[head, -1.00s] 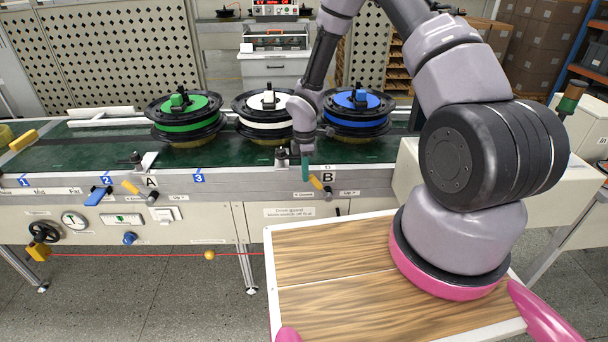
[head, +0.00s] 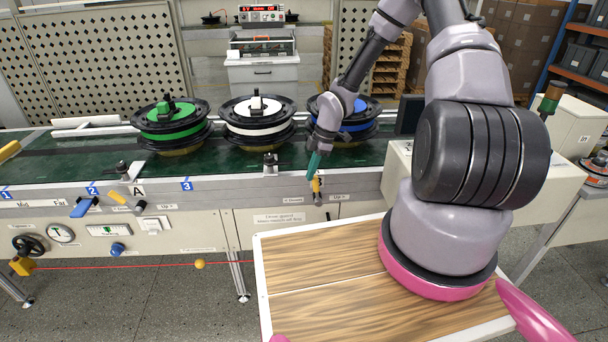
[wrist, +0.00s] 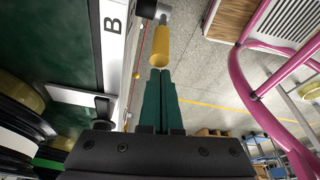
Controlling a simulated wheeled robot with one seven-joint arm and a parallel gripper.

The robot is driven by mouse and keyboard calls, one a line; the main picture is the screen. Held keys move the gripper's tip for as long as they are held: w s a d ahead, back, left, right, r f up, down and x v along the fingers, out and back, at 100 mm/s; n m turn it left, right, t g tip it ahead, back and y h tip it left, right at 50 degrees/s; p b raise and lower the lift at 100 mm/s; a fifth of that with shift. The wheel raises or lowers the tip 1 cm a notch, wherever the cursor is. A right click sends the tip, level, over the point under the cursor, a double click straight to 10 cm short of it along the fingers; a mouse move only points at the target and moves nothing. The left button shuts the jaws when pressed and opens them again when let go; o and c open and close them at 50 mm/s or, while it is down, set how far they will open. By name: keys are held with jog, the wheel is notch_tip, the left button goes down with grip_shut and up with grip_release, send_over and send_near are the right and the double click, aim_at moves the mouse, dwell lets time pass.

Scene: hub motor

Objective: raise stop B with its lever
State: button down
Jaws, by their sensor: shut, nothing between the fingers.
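Lever B, a yellow handle (head: 316,186) on a grey pivot, stands nearly upright on the conveyor's front rail, between its two small labels. It also shows in the wrist view (wrist: 161,47). My gripper (head: 311,172) has teal fingers that are shut and empty. Their tips are at the handle's upper end, just left of it in the head view; contact is hard to tell. Stop B (head: 270,160), a dark knob on a metal bracket, sits at the belt's front edge, left of the lever; its height is unclear. The B label (wrist: 117,25) shows in the wrist view.
Green (head: 172,117), white (head: 258,113) and blue (head: 356,118) hub reels stand on the green belt. My forearm partly covers the blue one. Lever A (head: 124,200) and its stop (head: 123,171) are further left. A wooden-topped surface (head: 330,265) lies in front.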

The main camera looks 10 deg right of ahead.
jog(key=shift+s+d+f, duration=0.25)
jog(key=shift+d+f, duration=0.1)
jog(key=shift+d, duration=1.4)
jog(key=shift+s+d+f, duration=0.25)
jog(key=shift+d+f, duration=0.05)
jog(key=shift+d, duration=1.45)
jog(key=shift+s+d+f, duration=0.25)
jog(key=shift+d+f, duration=0.1)
jog(key=shift+d, duration=1.5)
jog(key=a+v, duration=0.2)
jog(key=v, duration=0.9)
jog(key=shift+r, duration=0.3)
jog(key=shift+w, duration=0.1)
jog(key=shift+r, duration=0.1)
